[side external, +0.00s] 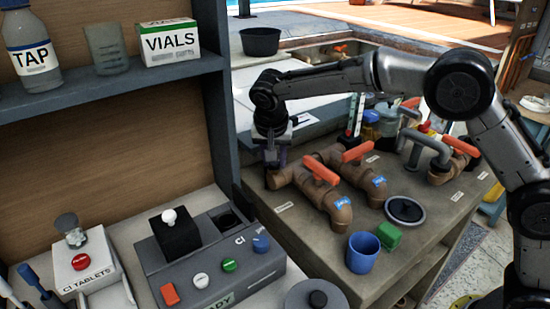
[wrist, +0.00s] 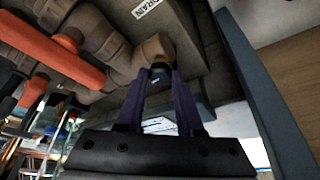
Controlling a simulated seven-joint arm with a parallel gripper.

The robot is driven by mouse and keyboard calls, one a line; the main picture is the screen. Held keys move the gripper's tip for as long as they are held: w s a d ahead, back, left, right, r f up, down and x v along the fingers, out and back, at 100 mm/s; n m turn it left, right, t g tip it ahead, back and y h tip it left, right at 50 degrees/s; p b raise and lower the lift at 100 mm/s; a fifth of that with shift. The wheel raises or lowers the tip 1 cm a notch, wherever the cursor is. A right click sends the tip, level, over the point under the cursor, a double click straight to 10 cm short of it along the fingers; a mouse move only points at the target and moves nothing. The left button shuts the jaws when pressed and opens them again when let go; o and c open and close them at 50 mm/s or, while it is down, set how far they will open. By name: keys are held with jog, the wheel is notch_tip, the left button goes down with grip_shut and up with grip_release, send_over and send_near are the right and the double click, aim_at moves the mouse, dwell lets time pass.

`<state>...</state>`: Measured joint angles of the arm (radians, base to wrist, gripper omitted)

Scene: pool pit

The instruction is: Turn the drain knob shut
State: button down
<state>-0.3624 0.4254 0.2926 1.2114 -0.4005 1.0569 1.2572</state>
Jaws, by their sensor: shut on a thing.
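The drain knob (wrist: 158,76) is a small dark knob on the end of a brown pipe (wrist: 152,50) in the wrist view. A label reading DRAIN (wrist: 146,9) is on the counter beside that pipe. My gripper (wrist: 160,84) has its two dark purple fingers on either side of the knob, shut on it. In the side external view my gripper (side external: 277,161) points down at the left end of the brown pipework (side external: 330,203). There the knob is hidden behind the fingers, and its turn angle cannot be told.
Orange-red valve handles (side external: 321,169) stand on the pipes just right of my gripper. A shelf upright (side external: 219,135) stands close on the left.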

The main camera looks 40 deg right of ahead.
jog(key=shift+m, duration=0.5)
jog(key=c, duration=0.6)
grip_release()
jog(key=shift+o, duration=0.2)
jog(key=v, duration=1.3)
jog(key=shift+a+r, duration=0.25)
jog(key=shift+r, duration=0.15)
jog(key=shift+w, duration=0.1)
